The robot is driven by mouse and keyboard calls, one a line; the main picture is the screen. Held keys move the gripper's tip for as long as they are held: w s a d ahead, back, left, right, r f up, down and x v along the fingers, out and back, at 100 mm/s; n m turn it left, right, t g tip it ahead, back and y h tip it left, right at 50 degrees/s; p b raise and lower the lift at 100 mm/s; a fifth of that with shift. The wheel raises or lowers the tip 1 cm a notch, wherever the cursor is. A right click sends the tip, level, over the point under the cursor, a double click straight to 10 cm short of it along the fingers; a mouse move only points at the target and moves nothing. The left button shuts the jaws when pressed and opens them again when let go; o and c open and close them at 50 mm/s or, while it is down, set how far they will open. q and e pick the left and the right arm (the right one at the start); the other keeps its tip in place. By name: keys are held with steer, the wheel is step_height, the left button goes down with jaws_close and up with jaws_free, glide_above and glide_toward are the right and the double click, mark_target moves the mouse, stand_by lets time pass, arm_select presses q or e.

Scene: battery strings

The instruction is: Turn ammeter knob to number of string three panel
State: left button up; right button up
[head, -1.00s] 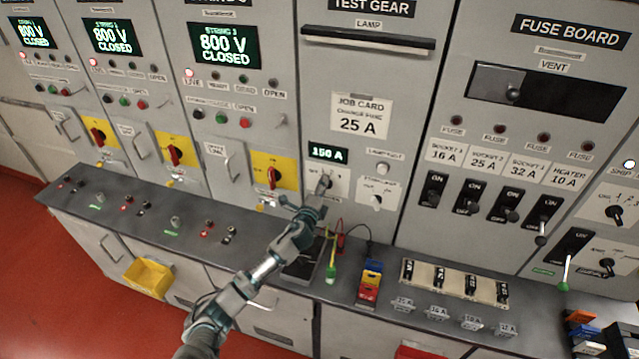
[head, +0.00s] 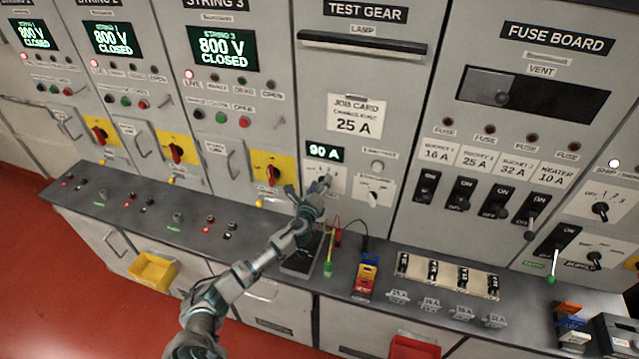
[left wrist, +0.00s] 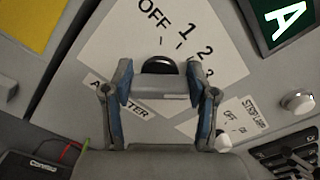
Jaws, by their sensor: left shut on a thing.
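The ammeter knob is a dark round knob (left wrist: 160,68) on a white plate (left wrist: 105,45) marked OFF, 1, 2 and a partly hidden further number. My left gripper (left wrist: 166,88) is shut on the knob, one finger on each side; it also shows in the head view (head: 316,190), low on the test gear panel. The fingers hide much of the knob, so I cannot tell exactly which mark it points to. The ammeter display (head: 324,152) above reads 90 A. The string 3 panel's screen (head: 222,46) reads 800 V CLOSED. My right gripper is out of view.
A second selector knob (head: 374,197) sits right of the ammeter plate. A yellow rotary switch (head: 273,177) is to the left. The bench below holds a dark meter (head: 300,258) with leads and coloured blocks (head: 367,275). A job card (head: 358,115) hangs above.

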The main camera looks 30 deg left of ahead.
arm_select(q)
steer(key=shift+s+d+f, duration=0.1)
steer(key=shift+d+f, duration=0.1)
steer(key=shift+f, duration=0.35)
steer(key=o, duration=1.2)
steer(key=shift+c, duration=0.2)
steer(key=shift+r, duration=0.2)
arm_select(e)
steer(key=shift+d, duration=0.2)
arm_select(q)
steer(key=shift+a+r, duration=0.1)
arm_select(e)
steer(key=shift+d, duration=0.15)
arm_select(q)
steer(key=v, duration=1.1)
steer(key=shift+s, duration=0.35)
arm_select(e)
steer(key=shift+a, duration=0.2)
arm_select(q)
steer(key=shift+f, duration=0.25)
